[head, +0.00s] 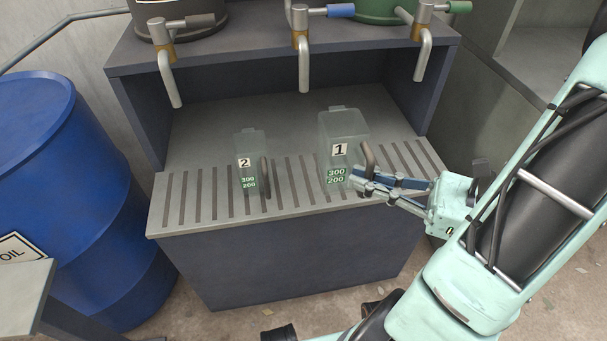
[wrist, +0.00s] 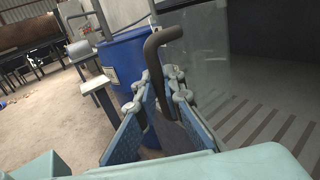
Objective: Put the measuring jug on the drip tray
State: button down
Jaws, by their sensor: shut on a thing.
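Two clear measuring jugs show in the head view. Jug 1 (head: 343,133) is the larger, upright at the right part of the slatted drip tray (head: 215,205). Jug 2 (head: 250,148) is smaller and stands upright on the tray to its left. My gripper (head: 362,180) is at the right side of jug 1, shut on its brown handle (head: 369,158). In the wrist view the handle (wrist: 157,55) rises between my blue finger pads, with the jug's clear wall (wrist: 196,60) to its right. I cannot tell whether jug 1's base touches the tray.
Three taps hang above the tray, with grey (head: 168,70), blue-handled (head: 304,60) and green-handled (head: 424,50) fittings. The cabinet's side walls flank the tray. A blue oil barrel (head: 85,190) stands at the left. Slats between and beside the jugs are bare.

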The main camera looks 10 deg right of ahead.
aim_at(318, 160)
jog(key=w+a+f+b, duration=0.1)
jog(key=w, duration=0.1)
jog(key=w+a+f+b, duration=0.1)
jog(key=w, duration=0.2)
jog(key=w+f+b, duration=0.1)
jog(key=w+f, duration=0.1)
jog(key=w, duration=0.1)
jog(key=shift+w+a+f, duration=0.1)
jog(key=shift+a, duration=0.3)
jog(key=w+f+b, duration=0.1)
jog(key=f, duration=0.2)
jog(key=w+f+b, duration=0.1)
jog(key=w+f, duration=0.1)
jog(key=f, duration=0.1)
jog(key=w+a+f+b, duration=0.1)
jog(key=w+f+b, duration=0.1)
jog(key=f, duration=0.1)
jog(key=shift+w+a, duration=0.1)
jog(key=shift+w, duration=0.1)
jog(key=shift+r, duration=0.15)
jog(key=c, duration=2.5)
grip_release()
jog(key=shift+f, duration=0.2)
jog(key=o, duration=0.5)
jog(key=shift+c, duration=0.2)
